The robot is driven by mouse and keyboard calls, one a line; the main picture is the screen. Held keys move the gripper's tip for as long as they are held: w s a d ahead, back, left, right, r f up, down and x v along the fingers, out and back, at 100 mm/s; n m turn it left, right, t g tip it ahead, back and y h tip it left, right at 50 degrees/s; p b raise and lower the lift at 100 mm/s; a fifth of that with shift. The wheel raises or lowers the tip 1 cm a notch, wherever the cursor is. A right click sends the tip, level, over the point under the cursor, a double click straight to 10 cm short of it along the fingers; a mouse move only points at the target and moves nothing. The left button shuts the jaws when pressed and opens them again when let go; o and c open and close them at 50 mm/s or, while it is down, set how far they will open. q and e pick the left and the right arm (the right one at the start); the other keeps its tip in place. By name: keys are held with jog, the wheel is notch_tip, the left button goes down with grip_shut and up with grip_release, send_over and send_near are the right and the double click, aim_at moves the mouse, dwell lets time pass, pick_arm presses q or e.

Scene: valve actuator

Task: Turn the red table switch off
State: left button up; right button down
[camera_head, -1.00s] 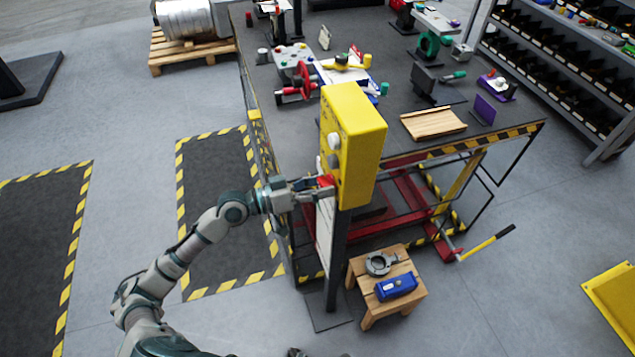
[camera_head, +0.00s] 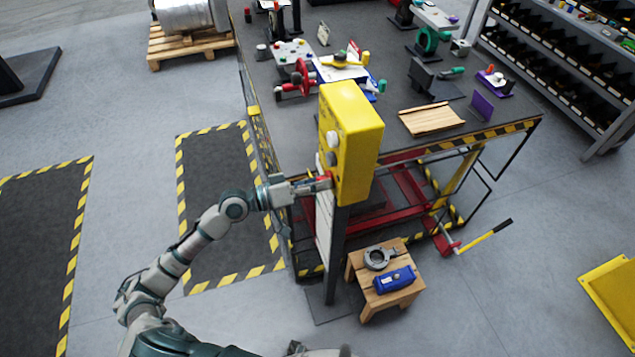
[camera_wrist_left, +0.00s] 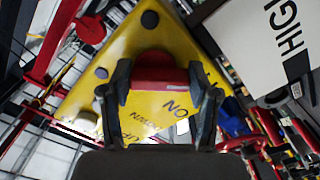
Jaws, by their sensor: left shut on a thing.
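The red switch (camera_wrist_left: 160,72) sits on the face of a yellow control box (camera_head: 350,140), which stands on a dark post. In the left wrist view the yellow face (camera_wrist_left: 150,105) shows part of some printed words. My left gripper (camera_head: 322,183) is at the lower left side of the box. In the left wrist view its two fingers (camera_wrist_left: 160,95) are on either side of the red switch, shut on it. In the head view only a bit of red shows at the fingertips. My right gripper is not in view.
The dark workbench (camera_head: 300,120) behind the box holds a red handwheel (camera_head: 301,77), a wooden tray (camera_head: 431,119) and other parts. A wooden stool (camera_head: 392,300) with a blue device (camera_head: 395,281) stands right of the post. Striped floor mats lie at left.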

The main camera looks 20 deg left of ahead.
pick_arm(q)
jog(key=shift+w+a+r, duration=0.15)
jog(key=shift+r, duration=0.2)
jog(key=o, duration=1)
jog(key=shift+o, duration=0.7)
jog(key=shift+w+d+f, duration=0.2)
jog(key=shift+w+f, duration=0.05)
jog(key=shift+f, duration=0.05)
jog(key=shift+s+a, duration=0.15)
jog(key=shift+s, duration=0.1)
jog(key=v, duration=1.1)
jog(key=shift+a, duration=0.2)
jog(key=shift+f, duration=0.1)
